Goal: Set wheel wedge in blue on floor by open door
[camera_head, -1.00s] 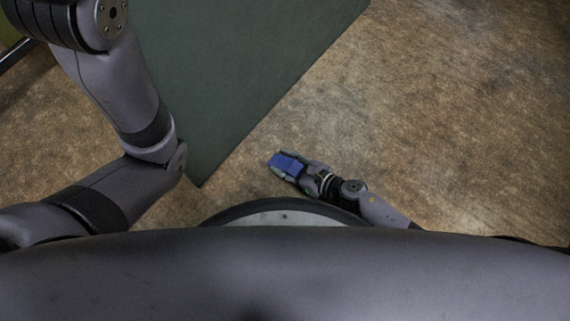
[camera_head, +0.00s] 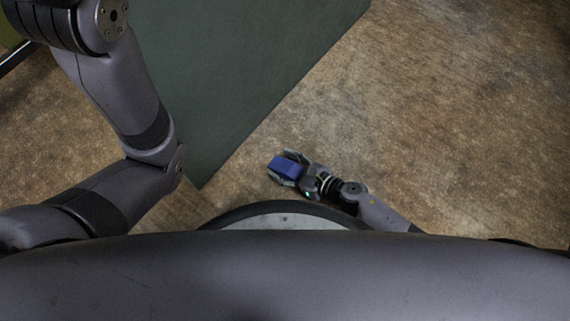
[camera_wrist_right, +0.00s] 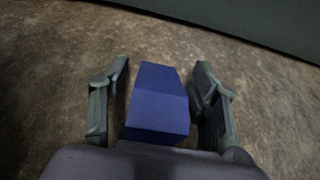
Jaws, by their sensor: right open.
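The blue wheel wedge (camera_head: 284,166) rests on the brown floor close to the green panel's lower corner. My right gripper (camera_head: 285,168) is around it and open, with one finger on each side. In the right wrist view the wedge (camera_wrist_right: 158,103) stands between the two fingers of the right gripper (camera_wrist_right: 160,90), with a gap on both sides. The large dark green panel (camera_head: 240,75), which looks like the door, lies to the upper left of the wedge. My left arm crosses the left side of the head view; its gripper is out of view.
Bare brown floor (camera_head: 440,110) spreads to the right of the wedge and is clear. The green panel's edge (camera_wrist_right: 260,28) runs across the top of the right wrist view, beyond the wedge. A dark bar (camera_head: 15,55) shows at the far left.

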